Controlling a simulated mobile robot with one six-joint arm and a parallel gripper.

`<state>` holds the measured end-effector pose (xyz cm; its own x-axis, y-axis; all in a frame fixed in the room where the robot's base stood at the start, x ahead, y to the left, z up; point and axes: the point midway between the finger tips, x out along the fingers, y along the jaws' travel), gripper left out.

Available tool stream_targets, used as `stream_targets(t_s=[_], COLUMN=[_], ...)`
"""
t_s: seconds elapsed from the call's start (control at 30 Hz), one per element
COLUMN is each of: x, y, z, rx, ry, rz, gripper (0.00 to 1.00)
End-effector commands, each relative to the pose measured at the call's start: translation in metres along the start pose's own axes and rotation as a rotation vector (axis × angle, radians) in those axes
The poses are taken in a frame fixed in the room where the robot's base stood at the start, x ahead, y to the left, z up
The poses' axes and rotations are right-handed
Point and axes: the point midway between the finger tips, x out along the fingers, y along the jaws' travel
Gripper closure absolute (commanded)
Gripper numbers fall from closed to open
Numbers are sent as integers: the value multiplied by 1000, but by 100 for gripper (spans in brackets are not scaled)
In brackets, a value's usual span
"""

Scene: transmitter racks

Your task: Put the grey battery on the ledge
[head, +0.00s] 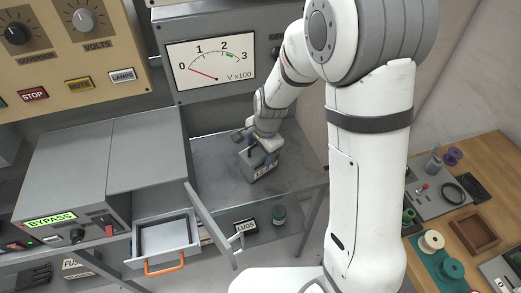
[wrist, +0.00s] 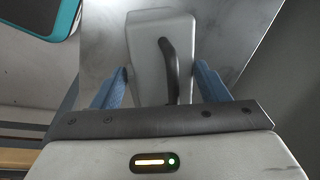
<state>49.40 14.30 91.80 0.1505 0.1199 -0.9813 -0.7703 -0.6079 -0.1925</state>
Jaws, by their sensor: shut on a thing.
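The grey battery (head: 253,170) is a block with a dark label on its front in the head view. My gripper (head: 262,149) is shut on it from above. In the wrist view the pale grey battery (wrist: 147,50), with a black curved strap or handle, sits between the two blue fingers of my gripper (wrist: 162,75). A grey metal ledge (head: 212,172) lies under the meter panel, and the battery is over its middle part. I cannot tell whether the battery's underside touches the ledge.
A meter panel (head: 213,63) stands behind. An open drawer (head: 165,236) with an orange handle and an open door (head: 209,218) are at the front left. Below are a label reading LUGS (head: 245,226) and a green-dark jar (head: 279,216). A wooden bench (head: 455,220) with spools is at right.

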Motion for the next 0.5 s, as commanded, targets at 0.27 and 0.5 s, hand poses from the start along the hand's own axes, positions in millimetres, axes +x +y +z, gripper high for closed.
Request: stream_targets(t_s=[0.27,0.5], x=[4,7], y=[0,1], z=[0,0], rx=[-2,-2], ry=[2,0], rz=[-3,0], gripper=[100,25])
